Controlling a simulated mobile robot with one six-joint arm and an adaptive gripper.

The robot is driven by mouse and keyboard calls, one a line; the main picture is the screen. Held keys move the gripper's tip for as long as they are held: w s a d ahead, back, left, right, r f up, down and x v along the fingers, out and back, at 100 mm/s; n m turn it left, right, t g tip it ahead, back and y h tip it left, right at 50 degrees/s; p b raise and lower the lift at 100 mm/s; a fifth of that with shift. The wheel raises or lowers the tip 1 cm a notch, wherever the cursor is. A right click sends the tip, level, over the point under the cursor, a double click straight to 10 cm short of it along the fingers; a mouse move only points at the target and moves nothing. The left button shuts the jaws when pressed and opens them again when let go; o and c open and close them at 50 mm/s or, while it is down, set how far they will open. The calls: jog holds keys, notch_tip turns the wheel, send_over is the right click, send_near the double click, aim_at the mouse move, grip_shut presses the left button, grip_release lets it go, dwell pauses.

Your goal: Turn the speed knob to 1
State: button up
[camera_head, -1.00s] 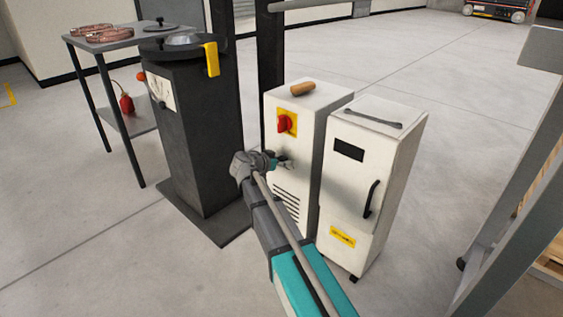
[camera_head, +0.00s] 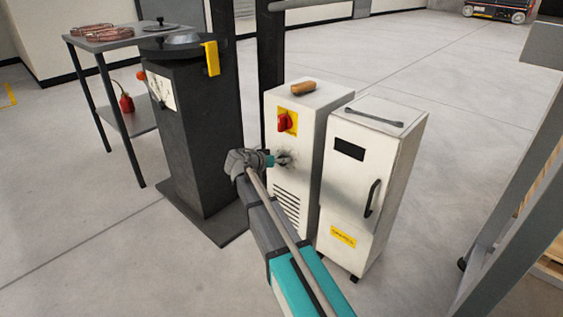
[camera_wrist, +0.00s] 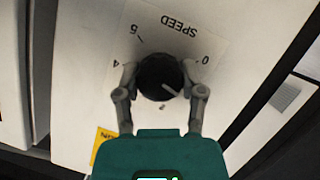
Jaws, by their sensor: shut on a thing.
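The speed knob (camera_wrist: 158,78) is round and black with a white pointer line. It sits on a white cabinet front (camera_head: 297,187). In the wrist view the dial appears upside down, with "SPEED" and the marks 0, 4 and 5 legible. The pointer line slants to the lower right, below the 0; the number it faces cannot be read. My gripper (camera_wrist: 159,70) has one finger on each side of the knob, shut on it. In the head view my gripper (camera_head: 277,160) is at the cabinet front, and the knob is mostly hidden.
A red switch (camera_head: 286,122) on a yellow plate is above the knob. A wooden-handled item (camera_head: 303,87) lies on the cabinet top. A second white cabinet (camera_head: 365,190) stands close at right. A dark pedestal (camera_head: 195,150) stands at left, with floor between.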

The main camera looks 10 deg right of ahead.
jog(key=o, duration=1.2)
jog(key=shift+c, duration=0.2)
jog(key=shift+m, duration=0.3)
jog(key=shift+s+d+m+t+y+p, duration=0.1)
jog(key=shift+m+t+y+p, duration=0.25)
jog(key=shift+m+t+y, duration=0.55)
jog(key=shift+s+a+r+m, duration=0.1)
jog(key=shift+a+r+m, duration=0.1)
jog(key=shift+m, duration=0.2)
jog(key=p+v, duration=0.5)
jog(key=v, duration=0.8)
jog(key=shift+a, duration=0.3)
